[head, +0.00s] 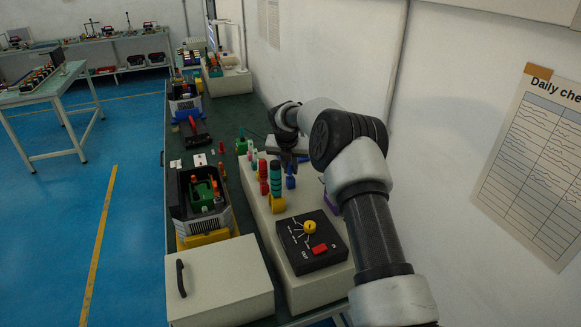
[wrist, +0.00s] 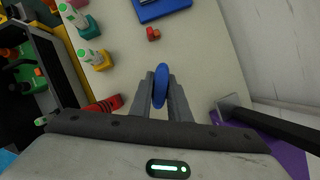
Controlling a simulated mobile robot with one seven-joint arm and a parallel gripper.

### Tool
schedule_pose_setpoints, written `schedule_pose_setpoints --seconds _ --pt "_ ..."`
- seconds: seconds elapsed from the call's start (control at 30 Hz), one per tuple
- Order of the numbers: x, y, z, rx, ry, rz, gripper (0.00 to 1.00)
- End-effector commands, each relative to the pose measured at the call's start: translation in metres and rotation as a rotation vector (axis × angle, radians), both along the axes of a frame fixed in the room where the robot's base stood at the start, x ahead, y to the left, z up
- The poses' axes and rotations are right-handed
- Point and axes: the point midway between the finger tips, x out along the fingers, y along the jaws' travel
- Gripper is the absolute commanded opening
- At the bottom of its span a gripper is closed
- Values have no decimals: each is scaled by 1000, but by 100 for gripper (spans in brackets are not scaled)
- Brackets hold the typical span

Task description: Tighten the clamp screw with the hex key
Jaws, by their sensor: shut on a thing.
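My gripper (wrist: 161,92) is shut on a blue, rounded handle (wrist: 162,78) over the pale bench top in the wrist view. The handle looks like a tool's grip; I cannot see a hex shaft below it. In the head view the blue handle (head: 290,182) shows just below my gripper (head: 288,160). A dark fixture (head: 183,204) with green and orange-red parts stands to the left, and its edge shows at the left of the wrist view (wrist: 68,62). I cannot tell which part is the clamp screw.
Red and teal-green upright tools (head: 275,178) stand close left of my gripper. A black box with a yellow knob (head: 311,245) sits in front. A cream case (head: 222,282) is at front left. A black bar (wrist: 270,124) lies over a purple piece (wrist: 285,150). The wall is close on the right.

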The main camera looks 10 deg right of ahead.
Motion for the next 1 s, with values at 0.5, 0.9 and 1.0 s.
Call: schedule_pose_setpoints --seconds 0.5,0.9,1.0 --pt "0 0 -5 0 0 0 38" --pt "-10 3 24 0 -4 -1 38" --pt "-19 6 46 0 -4 -1 38"
